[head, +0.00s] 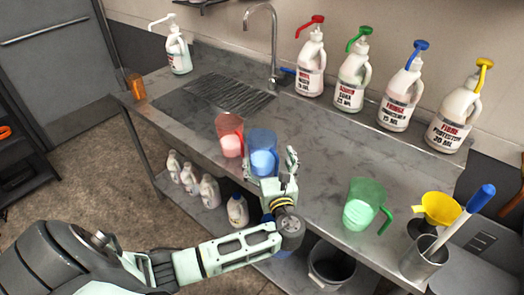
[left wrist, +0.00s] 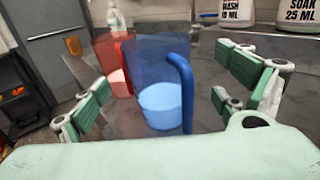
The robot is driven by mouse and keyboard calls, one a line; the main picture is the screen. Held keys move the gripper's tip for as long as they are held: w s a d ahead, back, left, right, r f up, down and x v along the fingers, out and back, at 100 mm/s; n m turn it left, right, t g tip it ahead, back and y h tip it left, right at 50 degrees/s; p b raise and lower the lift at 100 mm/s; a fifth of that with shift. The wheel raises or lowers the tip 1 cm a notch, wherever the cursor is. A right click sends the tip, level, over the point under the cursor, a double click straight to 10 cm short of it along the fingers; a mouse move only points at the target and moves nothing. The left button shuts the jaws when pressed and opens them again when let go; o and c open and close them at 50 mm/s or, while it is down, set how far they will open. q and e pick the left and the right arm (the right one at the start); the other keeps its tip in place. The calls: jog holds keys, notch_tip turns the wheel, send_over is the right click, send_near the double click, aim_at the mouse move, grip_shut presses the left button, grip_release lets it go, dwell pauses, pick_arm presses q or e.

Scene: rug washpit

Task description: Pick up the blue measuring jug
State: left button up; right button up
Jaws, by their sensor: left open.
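The blue measuring jug (head: 262,155) stands upright on the metal bench, with light blue liquid in its lower part. It also shows in the left wrist view (left wrist: 160,75), its darker blue handle on the right. My left gripper (head: 272,168) is open at the near side of the jug. In the left wrist view the green-padded fingers (left wrist: 165,105) are spread wide, one on each side of the jug, with gaps to it. The red jug (head: 230,136) stands close to the left of the blue one and is partly behind it in the wrist view. My right gripper is not in view.
A green jug (head: 362,204), a yellow funnel (head: 440,208) and a metal cup (head: 424,258) stand to the right on the bench (head: 320,160). Several pump bottles line the back. A tap (head: 272,50) rises behind the drain grid. White bottles and a bucket (head: 331,265) are below.

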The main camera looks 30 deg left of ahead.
aim_at(265, 154)
pick_arm(q)
jog(key=x, duration=0.1)
jog(key=p+x, duration=0.1)
jog(key=x, duration=0.1)
jog(key=shift+a+r+p, duration=0.25)
jog(key=shift+r+p, duration=0.05)
jog(key=shift+p, duration=0.1)
jog(key=shift+w+a+f, duration=0.3)
jog(key=shift+w+a, duration=0.45)
jog(key=shift+w, duration=0.1)
jog(key=c, duration=1.5)
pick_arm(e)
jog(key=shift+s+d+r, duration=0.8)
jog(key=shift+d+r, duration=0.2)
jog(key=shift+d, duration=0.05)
